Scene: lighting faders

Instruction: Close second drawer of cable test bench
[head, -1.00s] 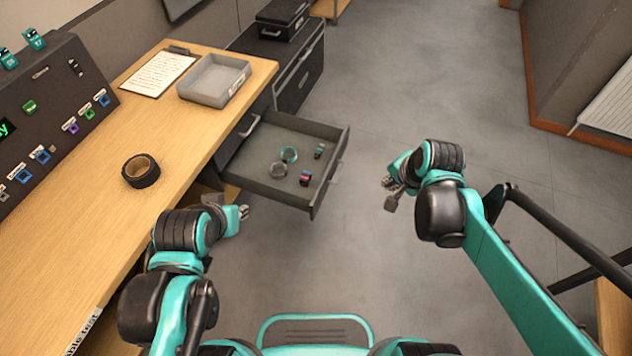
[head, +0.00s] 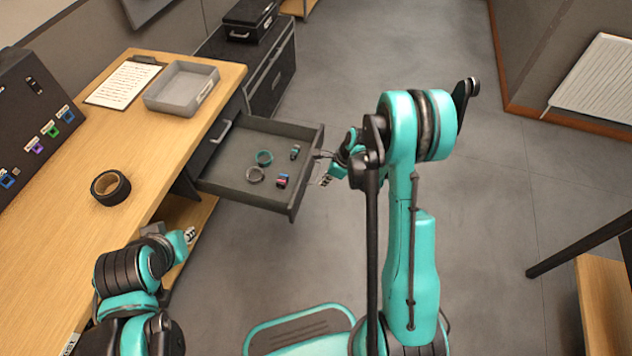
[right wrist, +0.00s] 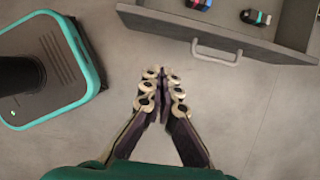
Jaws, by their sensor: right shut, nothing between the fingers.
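The open drawer (head: 235,192) is pulled out from under the wooden bench (head: 140,210), with a closed drawer front above it. It holds two rings and two small dark items. Its front panel and handle also show in the right wrist view (right wrist: 216,52). My right gripper (head: 324,166) is shut and empty, close to the drawer's front near the handle; in the right wrist view its fingertips (right wrist: 161,88) are together, just short of the handle, apart from it in the picture. My left gripper (head: 190,236) is beside the bench's front edge, below the drawer; its fingers are too small to read.
A tape roll (head: 110,187), a grey tray (head: 181,88) and a clipboard (head: 123,84) lie on the bench top. A black cabinet (head: 270,78) stands beyond the drawer.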

